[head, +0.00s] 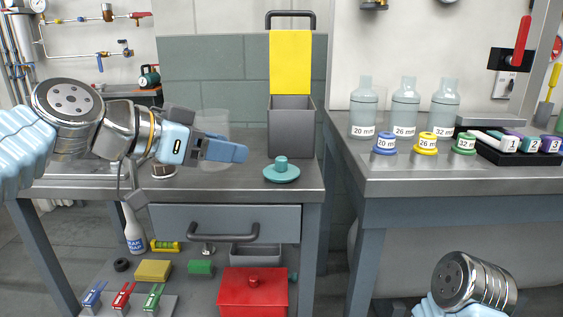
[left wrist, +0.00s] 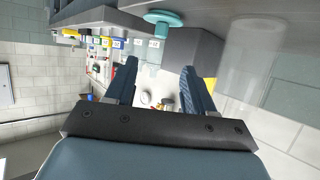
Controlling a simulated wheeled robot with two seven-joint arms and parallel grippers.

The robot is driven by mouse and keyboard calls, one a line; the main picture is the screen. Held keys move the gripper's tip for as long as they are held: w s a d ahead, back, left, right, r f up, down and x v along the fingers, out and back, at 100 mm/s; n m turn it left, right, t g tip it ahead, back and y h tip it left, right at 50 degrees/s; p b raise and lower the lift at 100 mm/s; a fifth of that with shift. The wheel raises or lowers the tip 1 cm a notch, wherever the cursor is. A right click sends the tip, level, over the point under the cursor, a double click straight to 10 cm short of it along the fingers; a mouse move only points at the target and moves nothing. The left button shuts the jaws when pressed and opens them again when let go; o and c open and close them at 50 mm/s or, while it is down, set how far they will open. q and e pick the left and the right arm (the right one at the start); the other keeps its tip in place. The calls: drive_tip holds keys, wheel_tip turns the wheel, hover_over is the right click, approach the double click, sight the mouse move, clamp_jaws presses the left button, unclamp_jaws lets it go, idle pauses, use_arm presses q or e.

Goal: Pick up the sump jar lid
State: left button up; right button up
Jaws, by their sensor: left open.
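The sump jar lid (head: 281,171) is a teal disc with a raised knob, lying knob up on the left workbench near its front right. It also shows at the top of the left wrist view (left wrist: 163,20). My left gripper (head: 238,153) is open and empty, pointing right above the bench, to the left of the lid and apart from it. Its two dark blue fingers show spread in the left wrist view (left wrist: 158,70). A clear glass jar (head: 214,125) stands behind the gripper, partly hidden by it. My right gripper is out of view; only part of my right arm shows.
A grey bin (head: 291,130) with a yellow flap (head: 290,62) stands just behind the lid. The right bench (head: 440,183) holds bottles, coloured rings and labelled items. A drawer (head: 225,223) and a shelf with a red box (head: 252,294) are below.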

use_arm(q)
drive_tip(key=p, duration=0.2)
approach(281, 157)
drive_tip(key=x, duration=0.4)
drive_tip(key=shift+w+d, duration=0.1)
drive_tip(key=shift+d, duration=0.25)
drive_tip(key=p+x, duration=0.2)
drive_tip(key=x, duration=0.2)
drive_tip(key=shift+w+f, duration=0.1)
drive_tip(key=shift+w+d+f, duration=0.3)
drive_tip(key=shift+d+f, duration=0.05)
drive_tip(key=shift+d, duration=0.1)
clamp_jaws()
